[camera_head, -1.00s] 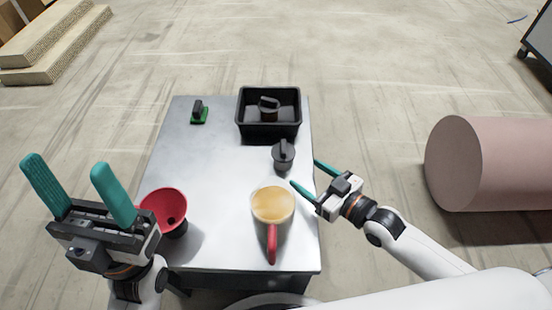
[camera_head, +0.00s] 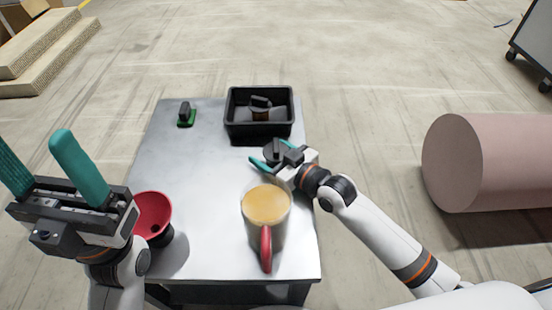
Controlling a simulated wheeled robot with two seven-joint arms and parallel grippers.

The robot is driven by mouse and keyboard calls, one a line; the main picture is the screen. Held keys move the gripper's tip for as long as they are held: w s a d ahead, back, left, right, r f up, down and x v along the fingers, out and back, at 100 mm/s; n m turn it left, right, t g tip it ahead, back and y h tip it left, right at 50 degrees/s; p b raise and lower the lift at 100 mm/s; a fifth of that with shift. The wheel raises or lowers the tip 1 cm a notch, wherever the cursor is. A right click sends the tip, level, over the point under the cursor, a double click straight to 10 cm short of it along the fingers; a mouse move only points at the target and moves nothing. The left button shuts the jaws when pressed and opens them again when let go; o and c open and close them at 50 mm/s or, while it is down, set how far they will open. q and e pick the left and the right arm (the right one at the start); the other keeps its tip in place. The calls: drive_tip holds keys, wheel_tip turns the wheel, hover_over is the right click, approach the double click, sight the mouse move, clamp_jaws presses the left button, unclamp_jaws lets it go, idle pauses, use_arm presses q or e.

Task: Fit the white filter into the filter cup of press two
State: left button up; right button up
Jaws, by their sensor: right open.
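I cannot make out a white filter or anything clearly a filter cup in the head view. A dark grey round piece with a knob (camera_head: 274,149) stands on the metal table, just in front of the black bin. My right gripper (camera_head: 262,160) is open right at this piece and partly hides it. I cannot tell if the fingers touch it. My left gripper (camera_head: 30,148) is open and empty at the left, raised in front of the table's left side. Its left finger is cut by the picture edge.
A red funnel-like cup (camera_head: 153,213) and a metal mug (camera_head: 266,215) with tan contents and red handle stand near the front of the table (camera_head: 205,160). The black bin (camera_head: 259,128) holds a similar knobbed piece (camera_head: 261,107). A green-based item (camera_head: 186,115) sits back left.

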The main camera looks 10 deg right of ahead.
drive_tip(key=shift+c, duration=0.3)
drive_tip(key=shift+r, duration=0.1)
drive_tip(key=c, duration=1)
